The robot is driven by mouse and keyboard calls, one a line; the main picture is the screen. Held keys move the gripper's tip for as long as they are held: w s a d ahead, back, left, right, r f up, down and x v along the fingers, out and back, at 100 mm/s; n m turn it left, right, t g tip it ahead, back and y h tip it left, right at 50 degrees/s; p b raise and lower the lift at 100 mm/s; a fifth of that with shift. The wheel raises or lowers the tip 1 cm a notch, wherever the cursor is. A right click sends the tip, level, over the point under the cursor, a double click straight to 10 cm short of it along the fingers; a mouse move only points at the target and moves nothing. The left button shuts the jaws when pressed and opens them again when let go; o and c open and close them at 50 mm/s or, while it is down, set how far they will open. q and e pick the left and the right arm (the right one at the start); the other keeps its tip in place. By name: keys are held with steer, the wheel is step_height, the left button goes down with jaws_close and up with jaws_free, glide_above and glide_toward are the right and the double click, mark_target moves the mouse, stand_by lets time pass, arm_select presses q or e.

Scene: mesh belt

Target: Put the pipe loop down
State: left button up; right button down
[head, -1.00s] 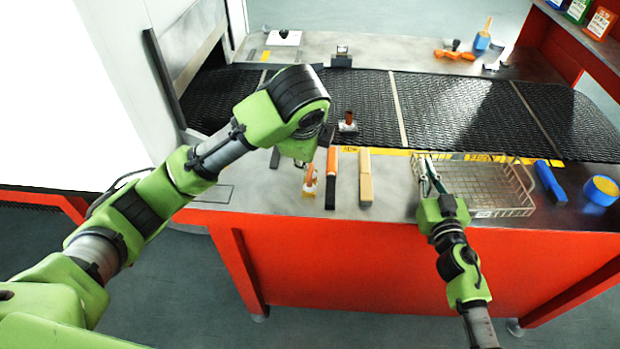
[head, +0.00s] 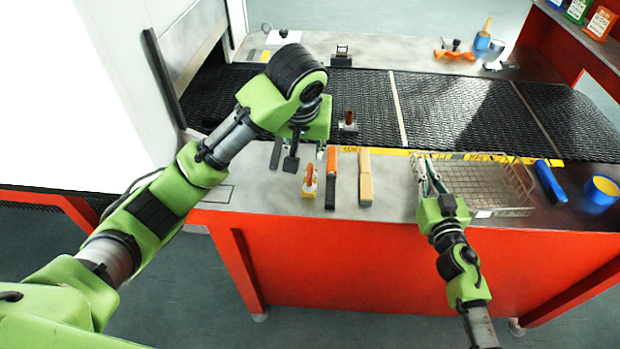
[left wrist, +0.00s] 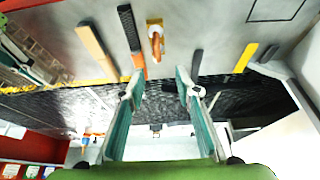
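The pipe loop (head: 310,180) is a copper-orange loop on a pale yellowish base. It stands on the grey counter near its front edge, and it also shows in the left wrist view (left wrist: 156,42). My left gripper (head: 305,158) is over the counter just behind the loop. In the left wrist view its two teal fingers (left wrist: 160,79) are spread with nothing between them, and the loop lies beyond the tips, apart from them. My right gripper (head: 426,163) is at the left end of the wire basket (head: 500,212); its finger gap is unclear.
An orange-and-black bar (head: 331,175) and a wooden bar (head: 365,178) lie right of the loop. The black mesh belt (head: 450,110) runs behind, with another loop part (head: 348,120) at its near edge.

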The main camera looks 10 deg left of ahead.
mark_target(310, 166)
arm_select(q)
steer(key=x, duration=0.6)
steer(key=shift+f, duration=0.1)
steer(key=shift+d+x, duration=0.15)
steer(key=shift+x, duration=1.3)
steer(key=shift+d+x, duration=0.15)
steer(key=shift+x, duration=1.3)
steer(key=shift+w, duration=0.1)
jaws_close()
